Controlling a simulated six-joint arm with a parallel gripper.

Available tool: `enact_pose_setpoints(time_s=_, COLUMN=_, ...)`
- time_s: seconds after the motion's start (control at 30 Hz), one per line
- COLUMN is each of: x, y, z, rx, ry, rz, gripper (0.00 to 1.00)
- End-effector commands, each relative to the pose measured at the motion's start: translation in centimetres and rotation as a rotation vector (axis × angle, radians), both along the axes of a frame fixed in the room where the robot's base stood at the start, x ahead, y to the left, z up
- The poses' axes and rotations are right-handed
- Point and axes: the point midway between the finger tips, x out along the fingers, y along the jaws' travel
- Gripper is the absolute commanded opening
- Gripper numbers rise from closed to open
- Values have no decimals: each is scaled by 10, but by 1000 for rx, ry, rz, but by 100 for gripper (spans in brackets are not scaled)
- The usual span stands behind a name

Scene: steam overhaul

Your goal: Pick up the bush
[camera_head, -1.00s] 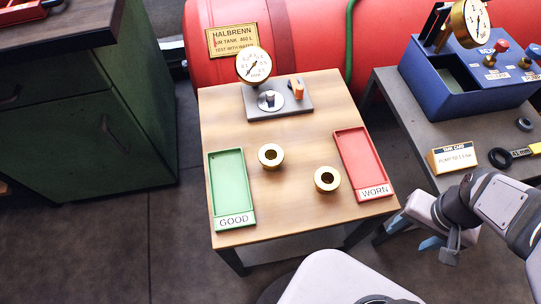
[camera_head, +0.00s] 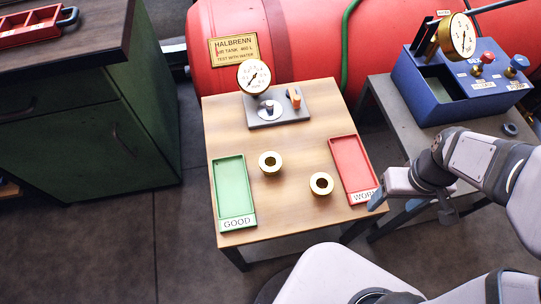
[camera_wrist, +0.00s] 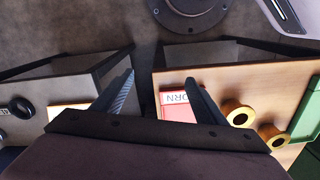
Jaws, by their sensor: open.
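Two brass bushes stand upright on the wooden table. One bush (camera_head: 270,171) is near the middle, right of the green tray; the other bush (camera_head: 321,192) is closer to the front, left of the red tray. Both show in the wrist view, one nearer (camera_wrist: 238,114) and one further right (camera_wrist: 272,137). My gripper (camera_head: 377,199) is open and empty at the red tray's front end, right of both bushes and apart from them. In the wrist view its two fingers (camera_wrist: 160,82) are spread, with the red tray partly behind the right one.
The green GOOD tray (camera_head: 235,222) lies at the left and the red WORN tray (camera_head: 345,150) at the right. A gauge stand (camera_head: 290,115) is at the back. A grey bench (camera_head: 395,120) with a blue box (camera_head: 425,95) stands right of the table. Table front is clear.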

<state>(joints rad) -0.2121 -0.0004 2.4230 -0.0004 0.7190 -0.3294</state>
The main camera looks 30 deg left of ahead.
Motion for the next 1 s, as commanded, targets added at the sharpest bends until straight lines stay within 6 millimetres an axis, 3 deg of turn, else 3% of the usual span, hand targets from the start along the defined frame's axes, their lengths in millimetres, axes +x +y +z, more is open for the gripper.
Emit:
enact_pose_setpoints(time_s=0.03, x=6, y=18, z=12, rx=0, ry=2, rz=129, gripper=66)
enact_pose_setpoints(time_s=0.17, x=18, y=69, z=28, rx=0, ry=3, rz=520, gripper=66)
enact_pose_setpoints(time_s=0.27, x=20, y=119, z=40, rx=1, ry=4, rz=871, gripper=66)
enact_pose_setpoints(time_s=0.4, x=7, y=191, z=51, rx=1, ry=5, rz=1356, gripper=66)
enact_pose_setpoints(time_s=0.6, x=-31, y=270, z=56, rx=1, ry=4, rz=1909, gripper=66)
enact_pose_setpoints(time_s=0.8, x=-57, y=305, z=54, rx=2, ry=2, rz=2183, gripper=66)
enact_pose_setpoints(time_s=1.0, x=-62, y=311, z=51, rx=2, ry=0, rz=2234, gripper=66)
